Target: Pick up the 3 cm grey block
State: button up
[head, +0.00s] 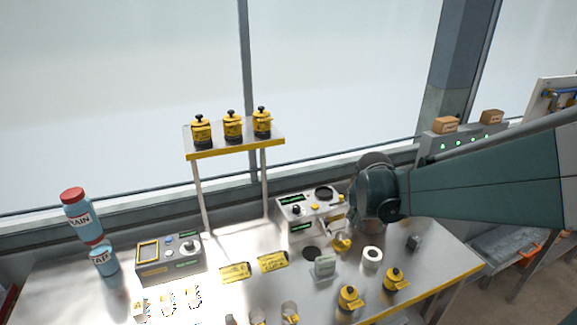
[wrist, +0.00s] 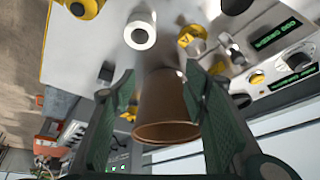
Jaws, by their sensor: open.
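A small dark grey block (head: 414,243) sits on the right part of the metal bench, right of a white ring-shaped roll. It also shows in the wrist view as a dark block (wrist: 106,72), left of and outside my left finger. My gripper (wrist: 160,73) is open, its two green fingers spread. A brown cup-shaped thing (wrist: 167,108) shows between the fingers; I cannot tell whether they touch it. In the head view my arm hides most of the gripper and this brown thing.
The white roll (head: 372,257) stands near the block, with yellow jars (head: 395,280) in front. A grey device (head: 300,213) with displays stands left of my arm. A raised shelf (head: 235,148) holds three yellow jars. The bench's yellow front edge (head: 440,291) lies at the right.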

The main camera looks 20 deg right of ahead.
jog(key=d+f+m+g+p, duration=0.1)
jog(key=d+f+m+p, duration=0.15)
jog(key=d, duration=0.85)
jog(key=m+g+p, duration=0.2)
jog(key=m, duration=0.2)
send_near(416, 237)
notch_tip(416, 237, down, 2)
jog(key=shift+d+f+h, duration=0.15)
jog(key=shift+f+h, duration=0.05)
jog(key=shift+h, duration=0.2)
jog(key=shift+f, duration=0.1)
jog(key=shift+x, duration=1.2)
jog(key=shift+b+x, duration=0.65)
jog(key=shift+x, duration=1.95)
jog(key=shift+w, duration=0.15)
jog(key=shift+c, duration=0.7)
